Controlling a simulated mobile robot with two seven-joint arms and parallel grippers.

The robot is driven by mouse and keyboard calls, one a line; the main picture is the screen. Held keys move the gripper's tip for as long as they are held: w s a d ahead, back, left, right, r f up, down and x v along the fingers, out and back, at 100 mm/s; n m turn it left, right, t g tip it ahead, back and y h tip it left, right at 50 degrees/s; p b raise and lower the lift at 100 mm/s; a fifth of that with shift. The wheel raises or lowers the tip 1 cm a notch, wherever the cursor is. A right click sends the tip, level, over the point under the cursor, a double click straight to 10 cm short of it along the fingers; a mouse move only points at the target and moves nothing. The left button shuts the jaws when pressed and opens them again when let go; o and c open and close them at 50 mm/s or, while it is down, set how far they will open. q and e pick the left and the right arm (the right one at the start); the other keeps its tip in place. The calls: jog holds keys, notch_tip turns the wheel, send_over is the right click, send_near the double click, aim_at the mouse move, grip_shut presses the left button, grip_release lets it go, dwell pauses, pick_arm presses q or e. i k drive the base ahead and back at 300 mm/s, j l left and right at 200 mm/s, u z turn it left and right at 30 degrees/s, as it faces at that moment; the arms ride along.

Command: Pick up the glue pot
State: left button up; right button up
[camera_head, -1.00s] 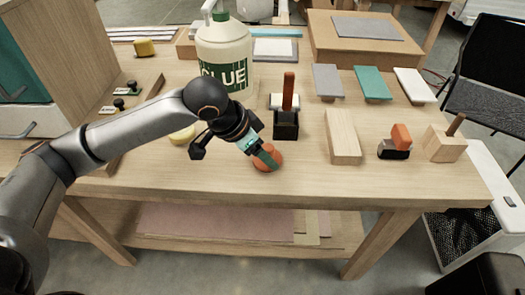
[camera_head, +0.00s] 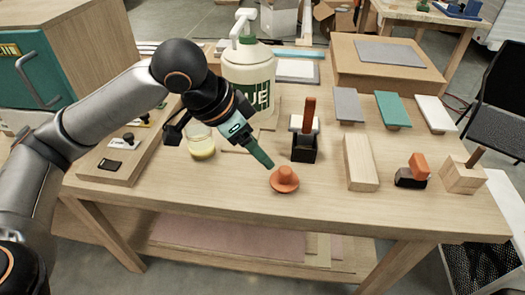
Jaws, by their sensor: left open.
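A small glass jar with yellow contents (camera_head: 201,141), which may be the glue pot, stands on the workbench behind and left of my left gripper. A large cream bottle (camera_head: 249,68) with a green "GLUE" label and white pump stands behind it, partly covered by my arm. My left gripper (camera_head: 263,159) is open and empty, pointing down and to the right. Its tip is just above and left of an orange knobbed piece (camera_head: 284,180) near the bench's front edge; a small gap shows between them. My right gripper is out of view.
A black holder with a brown-handled tool (camera_head: 305,145) stands right of the gripper. A wooden block (camera_head: 360,162), a black-and-orange tool (camera_head: 412,172) and colored slabs (camera_head: 391,109) lie farther right. A green-fronted cabinet (camera_head: 42,75) is at left.

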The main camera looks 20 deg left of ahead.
aim_at(199, 137)
jog(key=u, duration=1.25)
